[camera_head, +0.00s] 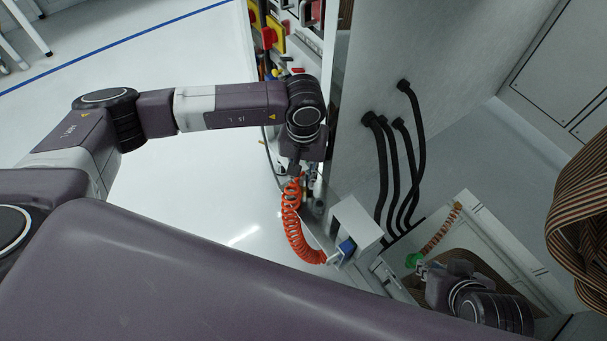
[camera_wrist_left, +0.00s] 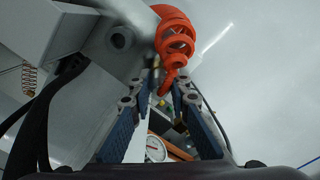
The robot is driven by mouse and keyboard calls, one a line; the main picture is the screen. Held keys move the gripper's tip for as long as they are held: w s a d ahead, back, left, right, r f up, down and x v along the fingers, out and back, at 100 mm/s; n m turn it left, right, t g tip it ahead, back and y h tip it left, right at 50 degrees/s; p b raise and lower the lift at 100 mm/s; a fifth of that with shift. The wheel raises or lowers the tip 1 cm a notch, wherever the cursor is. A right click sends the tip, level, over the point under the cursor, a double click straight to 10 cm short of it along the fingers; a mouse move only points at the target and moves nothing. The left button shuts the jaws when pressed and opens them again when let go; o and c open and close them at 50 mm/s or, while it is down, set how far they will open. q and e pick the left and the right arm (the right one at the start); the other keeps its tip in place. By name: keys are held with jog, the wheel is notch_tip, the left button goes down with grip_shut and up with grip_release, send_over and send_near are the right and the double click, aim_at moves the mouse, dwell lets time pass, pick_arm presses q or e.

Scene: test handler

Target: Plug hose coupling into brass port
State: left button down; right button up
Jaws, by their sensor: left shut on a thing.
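An orange coiled hose (camera_head: 293,228) hangs from my left gripper (camera_head: 307,172) down to a white block on the machine. In the left wrist view the orange coil (camera_wrist_left: 175,40) runs to the fingertips of my left gripper (camera_wrist_left: 164,86). The gripper is shut on the hose's coupling, which is mostly hidden between the fingers. I cannot make out the brass port clearly in either view. My right gripper (camera_head: 432,272) is at the lower right, close to a green piece (camera_head: 413,260); its finger opening is not clear.
The white block (camera_head: 355,228) with a blue part stands below the left gripper. Black cables (camera_head: 385,170) run down a grey panel. Red and yellow switches (camera_head: 270,36) are on the machine's side. A round gauge (camera_wrist_left: 156,148) shows behind the fingers.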

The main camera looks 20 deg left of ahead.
aim_at(304, 173)
pick_arm(q)
jog(key=shift+f, duration=0.1)
jog(key=c, duration=1.7)
grip_release()
jog(key=shift+c, duration=0.2)
notch_tip(304, 173, up, 12)
